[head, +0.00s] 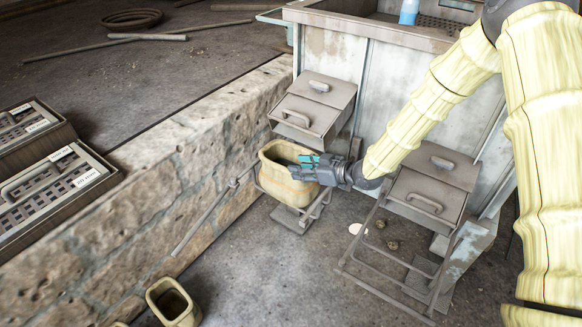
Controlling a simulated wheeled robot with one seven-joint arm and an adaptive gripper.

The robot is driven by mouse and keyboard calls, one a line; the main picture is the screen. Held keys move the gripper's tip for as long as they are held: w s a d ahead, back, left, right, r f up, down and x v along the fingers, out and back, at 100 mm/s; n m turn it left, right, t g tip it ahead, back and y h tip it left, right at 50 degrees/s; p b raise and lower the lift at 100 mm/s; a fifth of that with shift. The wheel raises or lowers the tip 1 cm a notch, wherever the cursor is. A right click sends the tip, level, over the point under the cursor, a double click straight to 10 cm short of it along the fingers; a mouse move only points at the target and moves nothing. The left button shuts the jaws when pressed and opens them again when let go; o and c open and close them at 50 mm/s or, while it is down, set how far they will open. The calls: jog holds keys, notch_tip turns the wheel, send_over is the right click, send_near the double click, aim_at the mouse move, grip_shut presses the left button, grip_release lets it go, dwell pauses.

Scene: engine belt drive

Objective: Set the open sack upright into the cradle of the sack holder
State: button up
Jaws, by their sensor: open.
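An open tan sack (287,187) stands about upright in the left sack holder (318,213), below a grey hopper box with handles. Its mouth faces up, and holder bars show around its lower part. Most of the cradle is hidden behind the sack. My gripper (304,167) is at the sack's right rim, its fingers open and reaching over the mouth. I cannot tell whether a finger touches the rim.
A second open sack (174,304) stands on the floor at the lower left. An empty frame (385,272) stands below another hopper (432,187) on the right. A stone wall (160,175) borders the left. Floor in the front middle is clear.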

jog(key=shift+v, duration=2.5)
jog(key=s+d+f+m+g+h, duration=0.15)
jog(key=s+f+m+h, duration=0.3)
jog(key=s+f, duration=0.9)
jog(key=s+d+f+m+g+h, duration=0.2)
jog(key=s+d+f, duration=0.2)
jog(key=s, duration=0.6)
jog(key=s+d+f+m+g+h, duration=0.2)
jog(key=s+d+f, duration=0.2)
jog(key=s, duration=0.7)
jog(key=s+d+f+m+g+h, duration=0.2)
jog(key=s+d+f+m, duration=0.1)
jog(key=s, duration=0.7)
notch_tip(320, 180, down, 3)
jog(key=shift+s+d+r, duration=0.15)
jog(key=shift+s+d, duration=0.15)
jog(key=shift+d, duration=0.3)
jog(key=shift+a, duration=0.1)
jog(key=shift+c, duration=0.6)
